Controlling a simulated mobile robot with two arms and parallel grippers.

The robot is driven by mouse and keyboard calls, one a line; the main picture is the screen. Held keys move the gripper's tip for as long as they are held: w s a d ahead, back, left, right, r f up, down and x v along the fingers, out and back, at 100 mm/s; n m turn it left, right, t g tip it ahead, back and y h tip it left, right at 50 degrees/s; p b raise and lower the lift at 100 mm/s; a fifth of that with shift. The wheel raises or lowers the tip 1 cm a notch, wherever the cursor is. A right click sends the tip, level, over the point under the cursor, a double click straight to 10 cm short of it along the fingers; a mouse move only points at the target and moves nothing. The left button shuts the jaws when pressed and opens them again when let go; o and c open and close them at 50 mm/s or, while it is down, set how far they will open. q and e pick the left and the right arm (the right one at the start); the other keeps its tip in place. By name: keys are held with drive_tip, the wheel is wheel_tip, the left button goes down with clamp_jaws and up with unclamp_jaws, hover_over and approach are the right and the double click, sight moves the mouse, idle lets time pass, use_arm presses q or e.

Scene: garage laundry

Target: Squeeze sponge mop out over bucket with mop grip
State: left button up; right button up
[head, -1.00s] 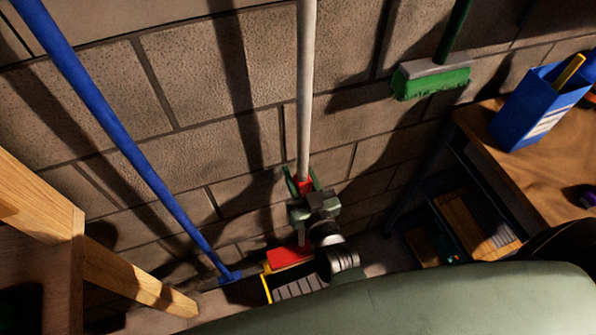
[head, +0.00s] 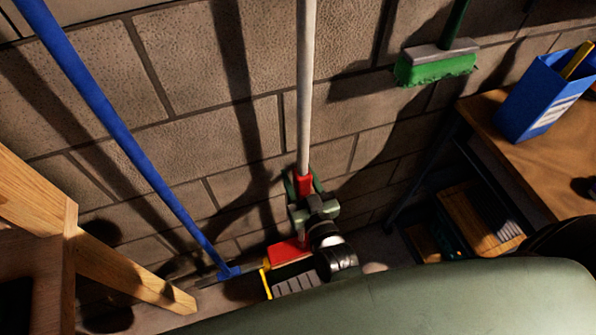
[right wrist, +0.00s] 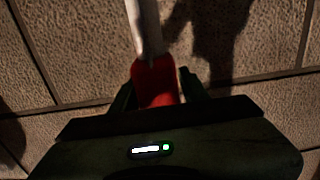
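The sponge mop has a white pole (head: 305,90) that stands nearly upright against the block wall. Its red grip (head: 304,186) sits low on the pole, and a red head (head: 287,251) shows below. My right gripper (head: 303,190) has a finger on each side of the red grip and appears shut on it. The right wrist view shows the red grip (right wrist: 155,82) between the two dark fingers. A yellow-edged thing with grey slats (head: 294,285) lies under the red head. It may be the bucket; my arm and body hide part of it. My left gripper is not in view.
A blue pole (head: 130,140) leans on the wall at left, near a wooden frame (head: 135,275). A green brush (head: 436,67) hangs at upper right. A wooden table (head: 535,165) carries a blue box (head: 541,103) at right.

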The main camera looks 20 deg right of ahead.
sight(305, 186)
drive_tip(key=shift+o, duration=0.4)
drive_tip(key=shift+w, duration=0.1)
drive_tip(key=shift+r, duration=0.1)
drive_tip(key=s, duration=0.8)
drive_tip(key=shift+d, duration=0.15)
drive_tip(key=shift+s+r, duration=0.65)
drive_tip(key=shift+r, duration=0.3)
drive_tip(key=shift+s+r, duration=0.25)
drive_tip(key=shift+s, duration=0.35)
drive_tip(key=shift+w+p, duration=0.4)
drive_tip(key=shift+w, duration=3.4)
